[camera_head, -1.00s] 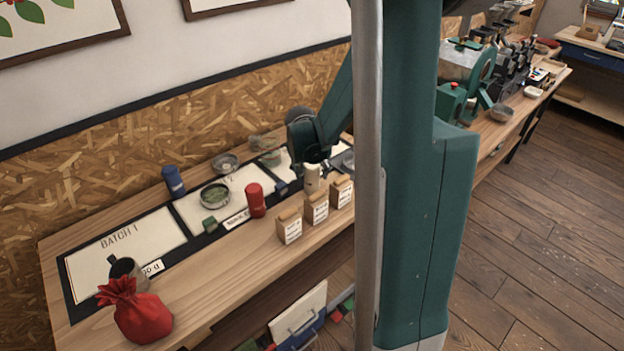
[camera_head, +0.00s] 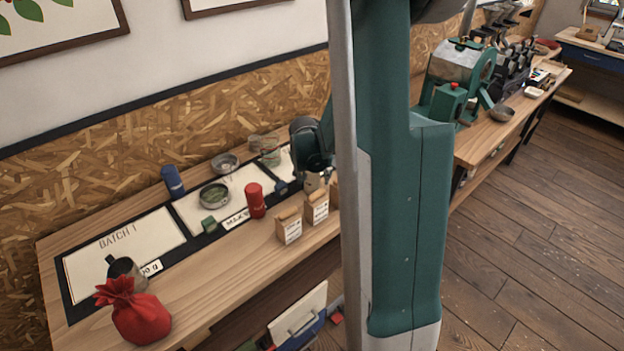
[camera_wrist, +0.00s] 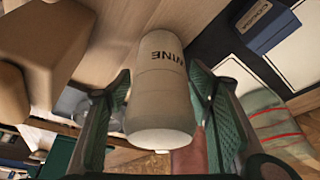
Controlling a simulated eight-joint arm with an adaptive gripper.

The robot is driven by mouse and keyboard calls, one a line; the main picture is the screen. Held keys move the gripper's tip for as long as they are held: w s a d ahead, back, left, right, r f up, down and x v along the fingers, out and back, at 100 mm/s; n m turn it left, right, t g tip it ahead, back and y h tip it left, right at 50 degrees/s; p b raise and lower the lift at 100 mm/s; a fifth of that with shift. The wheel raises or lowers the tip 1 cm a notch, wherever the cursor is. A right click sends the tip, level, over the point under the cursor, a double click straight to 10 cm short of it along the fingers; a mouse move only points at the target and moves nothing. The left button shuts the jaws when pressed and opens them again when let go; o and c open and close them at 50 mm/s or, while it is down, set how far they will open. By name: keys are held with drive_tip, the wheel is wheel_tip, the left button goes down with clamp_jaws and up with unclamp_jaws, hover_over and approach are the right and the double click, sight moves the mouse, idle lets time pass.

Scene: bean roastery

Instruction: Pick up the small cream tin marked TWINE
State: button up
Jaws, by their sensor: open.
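The small cream tin (camera_wrist: 163,88) fills the middle of the wrist view. Dark letters ending in "INE" show on its side; the rest of the word is out of sight. My gripper (camera_wrist: 160,100) is open, with one green finger on each side of the tin. I cannot tell whether either finger touches it. In the head view a small part of the cream tin (camera_head: 313,181) shows beside my wrist, behind the kraft bags. My arm hides most of my gripper there.
Kraft bags (camera_head: 289,226) stand close in front of the tin. A red tin (camera_head: 256,200), a blue tin (camera_head: 173,182), a green block (camera_head: 209,225) and a bowl (camera_head: 214,195) are to the left. A red sack (camera_head: 134,313) sits at the bench's near left end.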

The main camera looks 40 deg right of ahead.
idle(0.3)
drive_tip(key=c, duration=1.1)
drive_tip(key=shift+c, duration=0.2)
drive_tip(key=shift+r, duration=0.15)
drive_tip(key=shift+r+p, duration=0.8)
drive_tip(key=shift+r, duration=4.1)
